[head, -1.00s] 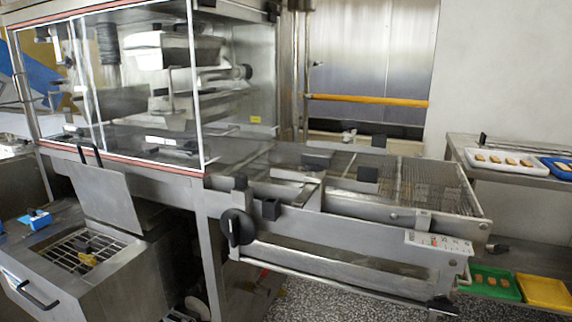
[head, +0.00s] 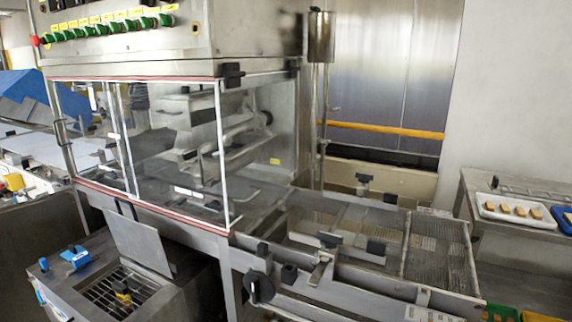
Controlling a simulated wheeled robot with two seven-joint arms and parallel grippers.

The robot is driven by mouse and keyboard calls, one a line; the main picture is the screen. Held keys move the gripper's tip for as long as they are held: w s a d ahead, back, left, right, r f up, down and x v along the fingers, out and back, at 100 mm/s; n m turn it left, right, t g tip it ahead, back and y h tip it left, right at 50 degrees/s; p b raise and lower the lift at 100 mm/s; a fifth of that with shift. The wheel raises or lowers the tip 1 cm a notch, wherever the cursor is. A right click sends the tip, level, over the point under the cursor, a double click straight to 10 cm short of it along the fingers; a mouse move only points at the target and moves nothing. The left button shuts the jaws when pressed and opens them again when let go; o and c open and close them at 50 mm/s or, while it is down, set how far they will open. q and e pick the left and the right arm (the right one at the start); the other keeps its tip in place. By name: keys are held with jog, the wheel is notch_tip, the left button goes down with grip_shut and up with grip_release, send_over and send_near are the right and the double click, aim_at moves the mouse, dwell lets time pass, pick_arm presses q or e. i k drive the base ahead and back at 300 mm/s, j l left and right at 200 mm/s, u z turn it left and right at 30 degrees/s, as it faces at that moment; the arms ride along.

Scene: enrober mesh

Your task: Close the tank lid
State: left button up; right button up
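The tank lid (head: 138,244) is a flat grey metal plate standing raised at the back edge of the tank (head: 165,303), at the lower left of the head view. The tank's opening shows a metal grate (head: 112,287) with a yellow and black item (head: 123,292) on it. The lid leans a little back, near the machine's frame. Neither of my grippers shows in the head view.
The enrober's glass-walled housing (head: 222,160) stands above and behind the tank. A mesh conveyor (head: 435,255) extends right, with a black knob (head: 259,288) at its front. A blue item (head: 75,256) sits on the tank's left top. A white tray (head: 515,212) lies on the right-hand table.

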aim_at(142, 243)
jog(key=i+j, duration=0.1)
jog(key=j, duration=0.35)
jog(key=i+j, duration=0.1)
jog(key=j, duration=0.35)
jog(key=i+j+z, duration=0.1)
jog(key=j, duration=0.35)
